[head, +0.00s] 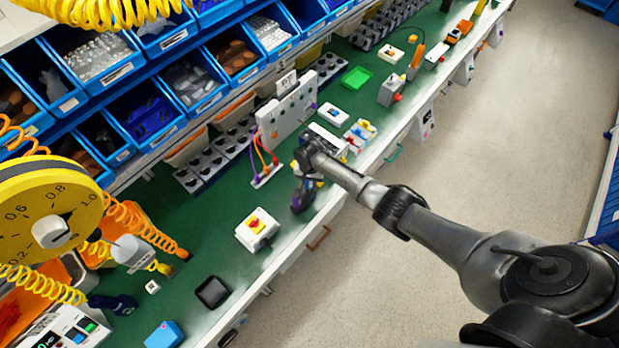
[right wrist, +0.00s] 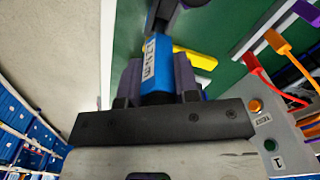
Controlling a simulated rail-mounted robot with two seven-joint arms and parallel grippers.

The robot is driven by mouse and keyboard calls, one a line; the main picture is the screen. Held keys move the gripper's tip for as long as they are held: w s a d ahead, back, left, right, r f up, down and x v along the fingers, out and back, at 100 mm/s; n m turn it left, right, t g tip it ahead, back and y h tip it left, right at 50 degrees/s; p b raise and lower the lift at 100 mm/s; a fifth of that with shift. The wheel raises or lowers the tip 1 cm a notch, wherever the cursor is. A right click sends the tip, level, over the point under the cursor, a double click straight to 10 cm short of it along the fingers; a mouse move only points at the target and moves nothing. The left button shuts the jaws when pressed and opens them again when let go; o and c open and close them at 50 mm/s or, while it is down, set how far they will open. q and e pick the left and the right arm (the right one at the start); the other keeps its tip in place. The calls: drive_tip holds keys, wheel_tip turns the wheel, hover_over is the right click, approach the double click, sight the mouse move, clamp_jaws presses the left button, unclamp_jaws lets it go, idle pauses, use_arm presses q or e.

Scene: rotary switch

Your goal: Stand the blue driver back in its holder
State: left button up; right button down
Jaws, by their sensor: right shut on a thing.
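The blue driver (right wrist: 156,70) shows in the right wrist view as a blue handle with a white label. My right gripper (right wrist: 157,85) is shut on it, with a dark purple finger on each side. A dark part at the top of the picture seems to continue from the handle. In the head view my right gripper (head: 303,190) is low over the front edge of the green bench, and the driver is too small to tell there. I cannot make out its holder for certain. My left gripper is not in view.
A white box with a red and yellow rotary switch (head: 257,228) sits left of my right gripper. A white strip (head: 267,178) with orange and purple leads stands behind it. A grey panel (head: 287,118) stands farther back. Blue bins (head: 190,80) line the rear. Bench toward the front left is partly clear.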

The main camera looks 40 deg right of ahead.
drive_tip(key=shift+f+b, duration=0.45)
drive_tip(key=shift+f, duration=0.2)
drive_tip(key=shift+f+b, duration=0.65)
drive_tip(key=shift+f, duration=0.2)
drive_tip(key=shift+f+b, duration=0.4)
drive_tip(key=shift+f, duration=0.15)
drive_tip(key=c, duration=0.8)
unclamp_jaws()
drive_tip(key=shift+r, duration=0.1)
wheel_tip(320, 180, up, 12)
drive_tip(key=shift+f+p, duration=0.1)
drive_tip(key=shift+p, duration=1)
drive_tip(key=shift+r, duration=0.95)
